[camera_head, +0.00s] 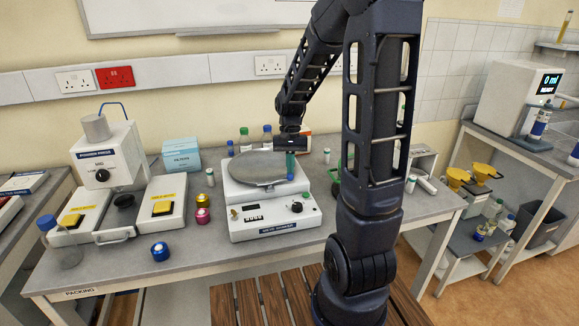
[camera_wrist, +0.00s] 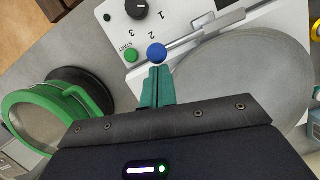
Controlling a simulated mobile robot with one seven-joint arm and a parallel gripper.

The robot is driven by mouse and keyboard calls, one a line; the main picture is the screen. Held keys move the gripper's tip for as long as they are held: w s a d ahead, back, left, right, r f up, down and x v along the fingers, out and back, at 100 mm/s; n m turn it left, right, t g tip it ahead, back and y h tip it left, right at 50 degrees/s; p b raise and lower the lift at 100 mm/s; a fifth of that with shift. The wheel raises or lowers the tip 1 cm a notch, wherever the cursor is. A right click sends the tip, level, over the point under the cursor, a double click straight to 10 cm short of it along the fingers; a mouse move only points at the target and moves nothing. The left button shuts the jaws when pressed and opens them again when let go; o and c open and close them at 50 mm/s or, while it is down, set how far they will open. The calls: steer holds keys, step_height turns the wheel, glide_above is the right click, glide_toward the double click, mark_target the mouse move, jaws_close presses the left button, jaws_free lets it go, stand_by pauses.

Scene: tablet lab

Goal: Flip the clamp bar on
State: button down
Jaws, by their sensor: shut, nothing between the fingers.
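The clamp bar (camera_wrist: 200,36) is a thin grey bar with a round blue knob (camera_wrist: 156,53) at its end. In the wrist view it lies along the edge of a round grey plate (camera_wrist: 245,85) on a white shaker (camera_head: 275,222). My gripper (camera_wrist: 159,68) has teal fingers, shut and empty, with the tips right at the blue knob. I cannot tell whether they touch it. In the head view my gripper (camera_head: 291,176) points down over the right side of the plate, and the bar is too small to make out clearly.
A green start button (camera_wrist: 131,55) and a black dial (camera_wrist: 136,8) are close to the knob. A green-rimmed round item (camera_wrist: 38,112) stands beside the shaker. Two balance-like units with yellow pads (camera_head: 163,208), small jars (camera_head: 203,216) and bottles crowd the bench.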

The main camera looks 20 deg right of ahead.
steer(key=s+a+m+t+y, duration=0.1)
steer(key=s+a+m, duration=0.4)
steer(key=s, duration=0.5)
steer(key=shift+m, duration=0.9)
steer(key=shift+s, duration=0.15)
stand_by(0.6)
steer(key=d, duration=0.4)
steer(key=shift+s+d+r, duration=0.1)
steer(key=shift+s+r, duration=0.1)
steer(key=shift+r, duration=0.05)
steer(key=s+v, duration=0.1)
steer(key=v, duration=0.8)
steer(key=shift+s+d+r, duration=0.25)
steer(key=shift+s+d, duration=0.1)
steer(key=shift+d, duration=0.1)
